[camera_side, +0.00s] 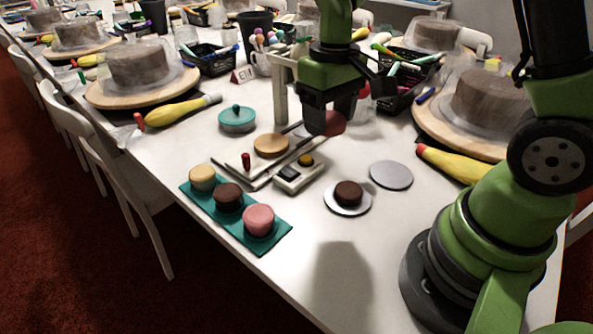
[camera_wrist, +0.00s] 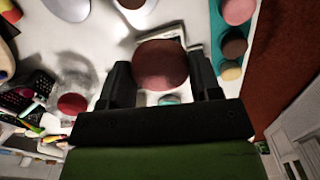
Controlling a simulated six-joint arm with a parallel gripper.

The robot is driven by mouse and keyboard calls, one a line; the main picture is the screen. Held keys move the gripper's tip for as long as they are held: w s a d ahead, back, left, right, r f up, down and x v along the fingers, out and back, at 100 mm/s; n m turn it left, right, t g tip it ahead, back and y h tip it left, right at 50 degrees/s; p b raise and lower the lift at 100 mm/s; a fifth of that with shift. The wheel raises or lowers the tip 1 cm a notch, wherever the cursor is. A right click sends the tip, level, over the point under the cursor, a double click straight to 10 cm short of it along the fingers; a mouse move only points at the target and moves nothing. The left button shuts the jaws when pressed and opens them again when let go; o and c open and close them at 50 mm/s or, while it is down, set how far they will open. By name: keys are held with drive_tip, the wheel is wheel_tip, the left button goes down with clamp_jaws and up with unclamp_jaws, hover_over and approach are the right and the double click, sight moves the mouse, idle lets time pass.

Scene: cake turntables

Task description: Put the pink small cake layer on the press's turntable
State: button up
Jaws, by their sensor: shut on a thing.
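A pink small cake layer (camera_side: 258,219) sits at the near end of the teal tray (camera_side: 273,243); it shows at the top right of the wrist view (camera_wrist: 237,10). My gripper (camera_side: 331,118) is shut on a dark reddish round piece (camera_wrist: 160,64), held above the table beside the press. In the side view this piece (camera_side: 334,123) is partly hidden by the fingers. The press (camera_side: 281,95) has a pale upright and a flat base. A tan round disc (camera_side: 271,145) lies on that base; I cannot tell if it is the turntable or something on it. My gripper is apart from the tray.
A yellow layer (camera_side: 202,177) and a brown layer (camera_side: 228,196) share the tray. A brown layer on a white disc (camera_side: 348,206), a grey disc (camera_side: 391,175), a small control box (camera_side: 300,174) and a teal lidded pot (camera_side: 237,119) stand nearby. The near table is clear.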

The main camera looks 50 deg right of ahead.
drive_tip(key=shift+a+r+n, duration=0.25)
drive_tip(key=shift+a+n, duration=0.25)
drive_tip(key=shift+w+a+f, duration=0.1)
drive_tip(key=shift+a, duration=0.1)
wheel_tip(320, 180, down, 7)
drive_tip(key=w+a+m, duration=0.2)
drive_tip(key=m, duration=0.3)
hover_over(303, 208)
wheel_tip(303, 208, down, 6)
drive_tip(key=shift+r, duration=0.1)
drive_tip(key=shift+f, duration=2.2)
drive_tip(key=shift+f, duration=0.15)
drive_tip(key=o, duration=0.4)
